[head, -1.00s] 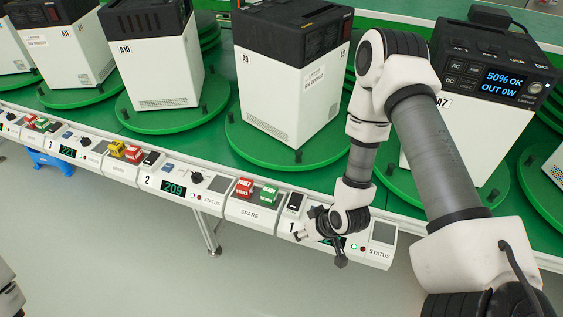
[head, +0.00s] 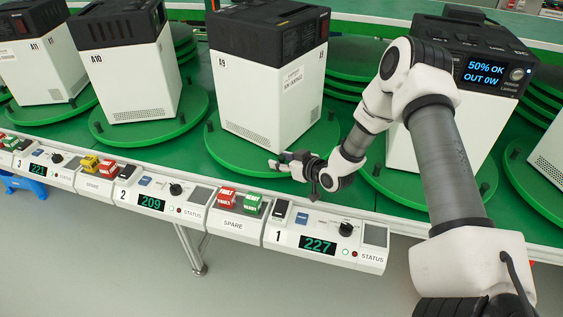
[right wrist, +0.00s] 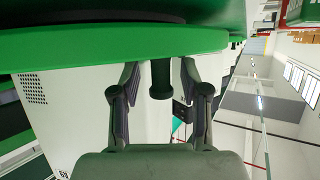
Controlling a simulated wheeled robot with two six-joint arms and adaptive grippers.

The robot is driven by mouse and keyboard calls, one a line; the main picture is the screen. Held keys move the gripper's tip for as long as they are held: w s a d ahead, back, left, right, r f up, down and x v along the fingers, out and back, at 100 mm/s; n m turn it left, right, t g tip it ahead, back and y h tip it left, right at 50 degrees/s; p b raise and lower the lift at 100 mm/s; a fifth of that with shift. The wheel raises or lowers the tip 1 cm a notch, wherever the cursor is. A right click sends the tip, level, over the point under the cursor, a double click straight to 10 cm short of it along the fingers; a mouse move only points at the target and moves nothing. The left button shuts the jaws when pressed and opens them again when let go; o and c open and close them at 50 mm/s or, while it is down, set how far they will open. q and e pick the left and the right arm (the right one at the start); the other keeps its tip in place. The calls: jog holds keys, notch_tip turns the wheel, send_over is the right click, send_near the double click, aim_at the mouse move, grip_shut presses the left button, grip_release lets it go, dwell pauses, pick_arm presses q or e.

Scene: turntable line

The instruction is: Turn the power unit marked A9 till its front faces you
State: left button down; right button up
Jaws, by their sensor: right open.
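The power unit A9 (head: 262,100) is a white box with a black top section, standing on a round green turntable (head: 218,152). Two white sides show, one with the A9 mark and a vent, one with a label; no lit screen shows on it. My right gripper (head: 279,164) is at the near rim of that turntable. My left gripper is out of view.
Unit A7 (head: 415,150), with a lit screen, stands to the right behind my right arm; unit A10 (head: 125,80) stands left. A control panel (head: 290,262) with a 227 display, knob and switches runs below the gripper. Red and green SPARE switches (head: 240,203) sit beside it.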

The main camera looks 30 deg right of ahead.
jog(key=shift+w, duration=0.15)
grip_shut()
